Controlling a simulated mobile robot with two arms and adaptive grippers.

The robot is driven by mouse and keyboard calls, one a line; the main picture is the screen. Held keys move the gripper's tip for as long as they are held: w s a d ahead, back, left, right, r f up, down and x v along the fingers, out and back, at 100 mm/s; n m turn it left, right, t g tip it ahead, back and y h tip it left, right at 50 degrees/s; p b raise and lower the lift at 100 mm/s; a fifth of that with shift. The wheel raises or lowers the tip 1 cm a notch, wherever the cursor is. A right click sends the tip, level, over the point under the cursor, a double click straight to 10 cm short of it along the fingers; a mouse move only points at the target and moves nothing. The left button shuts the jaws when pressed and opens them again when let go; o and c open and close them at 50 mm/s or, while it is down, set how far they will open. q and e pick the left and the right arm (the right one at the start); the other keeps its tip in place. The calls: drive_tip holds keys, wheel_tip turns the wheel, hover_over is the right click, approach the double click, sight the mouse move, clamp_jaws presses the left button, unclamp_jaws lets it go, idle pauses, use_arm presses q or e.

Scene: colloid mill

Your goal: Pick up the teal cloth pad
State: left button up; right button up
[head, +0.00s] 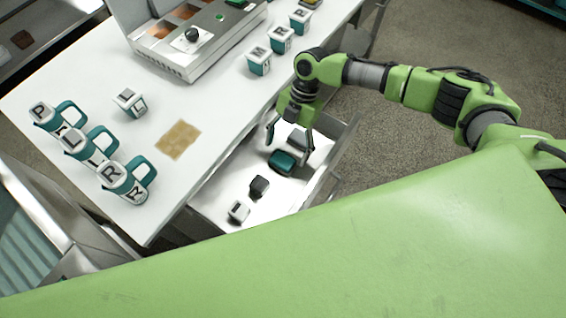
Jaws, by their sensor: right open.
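The teal cloth pad (283,162) lies in the open drawer (222,186) below the table's right edge. It looks like a small rounded teal block with a dark top. A grey piece (297,141) lies right behind it; I cannot tell whether they touch. My right gripper (290,138) points down over the far part of the drawer, just above and behind the pad. Its fingers are apart with nothing seen between them. Its exact height over the pad is unclear. My left gripper is not in view.
A black block (259,186) and a grey-white block (238,211) lie nearer in the drawer. Its walls stand around them. The white table (210,110) holds several lettered cups, a tan patch (178,139) and a metal machine (195,40). The table's middle is mostly clear.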

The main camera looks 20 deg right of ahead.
sight(283, 160)
drive_tip(key=b+x, duration=0.1)
drive_tip(key=x, duration=0.3)
drive_tip(key=shift+s+a+b, duration=0.1)
drive_tip(key=shift+b, duration=0.25)
drive_tip(key=shift+a+f, duration=0.1)
drive_tip(key=shift+f, duration=0.05)
drive_tip(key=c, duration=1.1)
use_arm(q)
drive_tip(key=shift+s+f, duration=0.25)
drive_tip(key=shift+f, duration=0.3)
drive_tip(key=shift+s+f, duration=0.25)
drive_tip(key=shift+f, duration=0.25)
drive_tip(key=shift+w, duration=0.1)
